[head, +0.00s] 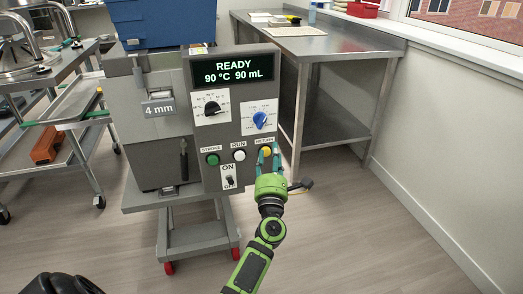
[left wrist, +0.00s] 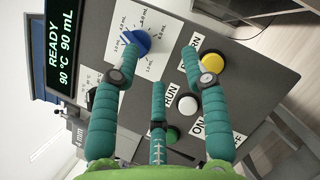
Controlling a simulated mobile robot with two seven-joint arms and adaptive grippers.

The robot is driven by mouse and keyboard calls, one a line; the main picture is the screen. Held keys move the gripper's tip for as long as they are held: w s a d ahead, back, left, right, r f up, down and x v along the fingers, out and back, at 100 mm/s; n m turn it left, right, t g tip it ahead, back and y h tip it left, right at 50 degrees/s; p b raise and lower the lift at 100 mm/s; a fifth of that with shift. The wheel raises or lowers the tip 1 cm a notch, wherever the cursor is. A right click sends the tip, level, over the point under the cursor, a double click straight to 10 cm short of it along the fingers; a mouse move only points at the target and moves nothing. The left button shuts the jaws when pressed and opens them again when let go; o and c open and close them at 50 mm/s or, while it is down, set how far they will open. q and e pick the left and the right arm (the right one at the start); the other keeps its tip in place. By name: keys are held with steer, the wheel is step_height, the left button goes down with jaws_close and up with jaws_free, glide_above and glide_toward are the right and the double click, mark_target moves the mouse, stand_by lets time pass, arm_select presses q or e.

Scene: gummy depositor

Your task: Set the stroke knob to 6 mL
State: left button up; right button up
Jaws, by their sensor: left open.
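The blue knob (head: 260,120) sits on a white mL dial on the right of the depositor's grey panel (head: 238,144). It also shows in the left wrist view (left wrist: 142,40); I cannot read its setting surely. My left gripper (head: 268,151), green with teal fingers, is open in front of the panel, below the knob. In the left wrist view, one fingertip overlaps the knob's edge and another lies beside the yellow RETURN button (left wrist: 212,63); I cannot tell whether either touches. My right gripper is not in view.
The display (head: 231,72) reads READY, 90 °C, 90 mL. A black knob (head: 211,108), a green STROKE button (head: 212,159), a white RUN button (head: 239,155) and an ON switch (head: 229,180) share the panel. A steel table (head: 350,45) stands behind right. The right floor is clear.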

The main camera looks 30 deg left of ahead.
mark_target(260, 125)
arm_select(q)
steer(key=w+a+r+n, duration=0.1)
steer(key=a, duration=0.1)
steer(key=w+a+r+n+y, duration=0.1)
steer(key=a+r+n, duration=0.1)
steer(key=w+a+r+n+g+y, duration=0.1)
steer(key=w+a+r, duration=0.1)
steer(key=shift+a+r+n, duration=0.15)
steer(key=shift+a+n, duration=0.1)
steer(key=shift+n, duration=0.15)
jaws_close()
